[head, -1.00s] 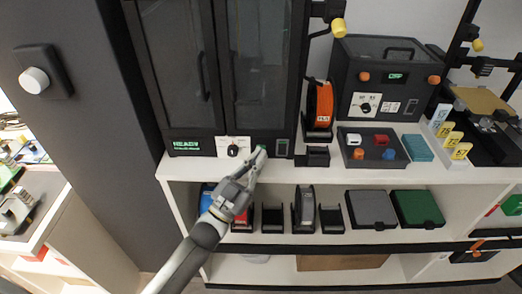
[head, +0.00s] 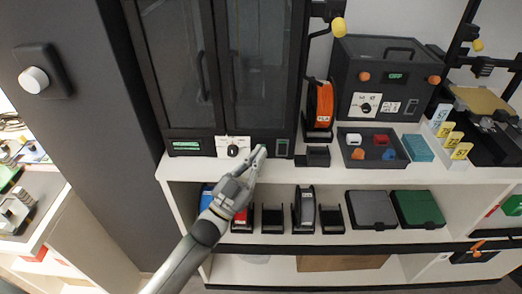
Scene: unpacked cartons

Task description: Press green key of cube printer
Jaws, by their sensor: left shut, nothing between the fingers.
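The cube printer (head: 210,75) is the tall dark cabinet with two glass doors, on the white shelf unit. On its lower front strip, a lit green display (head: 186,146) sits at the left and a white plate with a black knob (head: 233,148) in the middle. My left gripper (head: 260,151) is shut and empty, its fingertips at the strip just right of the knob plate. The green key is hidden, apparently behind the fingertips; I cannot tell whether they touch it. My right gripper is not in view.
An orange spool (head: 320,105) stands right of the printer. Further right are a second dark machine (head: 384,85) and a dark tray (head: 375,148) of small cubes. Spool holders and boxes fill the shelf below. A dark wall with a white knob (head: 34,80) is at left.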

